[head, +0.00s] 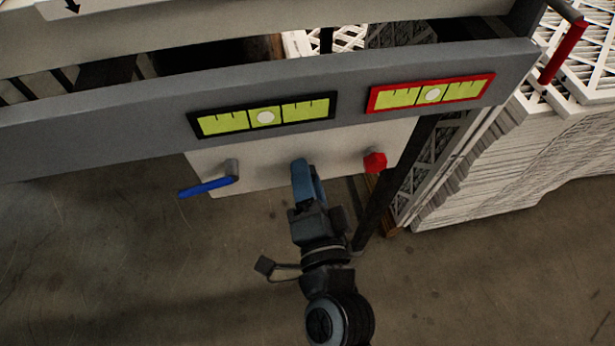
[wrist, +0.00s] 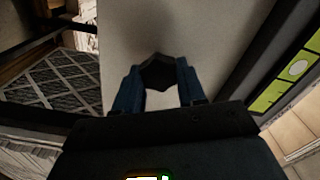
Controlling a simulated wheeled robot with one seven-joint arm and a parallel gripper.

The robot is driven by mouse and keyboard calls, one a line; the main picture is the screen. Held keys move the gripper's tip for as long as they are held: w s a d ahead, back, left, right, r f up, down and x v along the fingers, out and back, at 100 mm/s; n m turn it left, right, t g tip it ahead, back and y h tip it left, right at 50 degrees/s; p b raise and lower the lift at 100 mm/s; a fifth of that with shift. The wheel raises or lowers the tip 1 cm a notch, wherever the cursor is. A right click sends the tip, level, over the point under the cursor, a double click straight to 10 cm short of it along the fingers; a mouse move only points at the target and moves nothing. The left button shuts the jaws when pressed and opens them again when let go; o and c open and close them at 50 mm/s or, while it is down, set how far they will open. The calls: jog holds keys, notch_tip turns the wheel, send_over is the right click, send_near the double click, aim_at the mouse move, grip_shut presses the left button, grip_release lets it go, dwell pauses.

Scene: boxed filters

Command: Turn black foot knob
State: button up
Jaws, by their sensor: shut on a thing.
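The black knob (wrist: 158,70) is dark and faceted, on a light plate (wrist: 208,35), in the upper middle of the wrist view. My gripper (wrist: 158,82) has one blue finger on each side of it and is shut on it. In the head view my gripper (head: 305,183) reaches up to the middle of the light plate (head: 262,163), between a blue lever and a red knob. My fingers hide most or all of the black knob there, and I cannot tell how far it is turned.
The blue lever (head: 207,187) sticks out to the left, and the red knob (head: 375,162) sits to the right. Above are a black-framed level (head: 265,117) and a red-framed level (head: 432,94) on a grey beam (head: 100,117). White boxed filters (head: 530,165) stand at the right.

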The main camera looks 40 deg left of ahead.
jog(key=shift+m, duration=0.4)
jog(key=o, duration=1.1)
jog(key=shift+c, duration=0.2)
jog(key=b+v, duration=0.2)
jog(key=v, duration=0.5)
jog(key=shift+s+d, duration=0.25)
jog(key=shift+d, duration=0.05)
